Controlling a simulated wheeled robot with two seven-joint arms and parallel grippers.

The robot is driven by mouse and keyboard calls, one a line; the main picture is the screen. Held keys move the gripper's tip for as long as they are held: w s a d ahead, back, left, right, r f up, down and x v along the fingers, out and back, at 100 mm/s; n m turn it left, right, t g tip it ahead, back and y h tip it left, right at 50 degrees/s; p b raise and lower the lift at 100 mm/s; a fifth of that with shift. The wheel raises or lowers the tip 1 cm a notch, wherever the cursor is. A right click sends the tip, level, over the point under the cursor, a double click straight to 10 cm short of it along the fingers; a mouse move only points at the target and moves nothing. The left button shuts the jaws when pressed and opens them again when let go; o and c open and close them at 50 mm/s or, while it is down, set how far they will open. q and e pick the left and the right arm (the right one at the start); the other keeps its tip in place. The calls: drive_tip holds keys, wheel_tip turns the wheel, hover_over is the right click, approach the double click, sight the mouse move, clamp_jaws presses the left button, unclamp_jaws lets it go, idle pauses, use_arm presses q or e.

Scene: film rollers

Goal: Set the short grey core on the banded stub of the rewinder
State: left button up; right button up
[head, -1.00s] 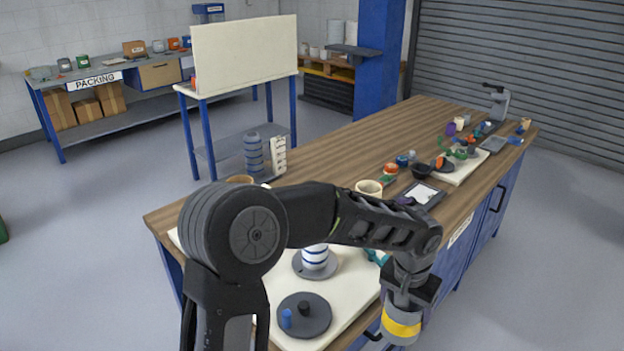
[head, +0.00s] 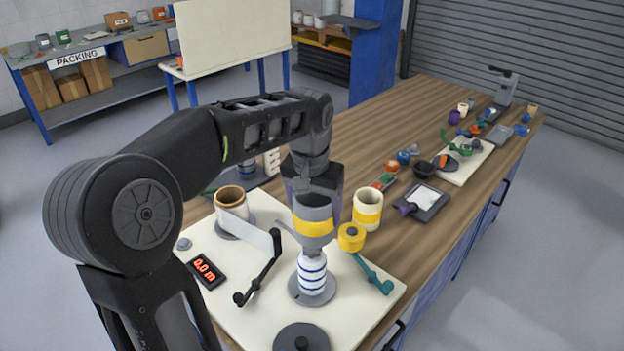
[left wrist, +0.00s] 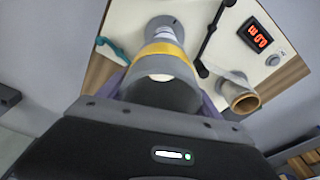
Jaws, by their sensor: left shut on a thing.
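The short grey core (head: 312,211) with a yellow band is held upright in my left gripper (head: 312,185), which is shut on its upper part. The banded stub (head: 312,274), white with blue rings, stands on a round grey base on the rewinder's cream board (head: 232,302). The core's lower end is right above the stub's top in the head view; whether they touch, I cannot tell. My right gripper is not in view.
A cream core with a yellow band (head: 367,210) stands to the right.

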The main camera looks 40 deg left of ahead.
use_arm(q)
drive_tip(key=shift+a+r, duration=0.3)
drive_tip(key=shift+s+d+r, duration=0.15)
drive_tip(key=shift+s+d, duration=0.05)
drive_tip(key=shift+w+a, duration=0.1)
drive_tip(key=shift+f, duration=0.25)
drive_tip(key=shift+f+b, duration=3.7)
drive_tip(key=shift+f, duration=0.75)
drive_tip(key=shift+f+b, duration=3.5)
drive_tip(key=shift+f, duration=1.35)
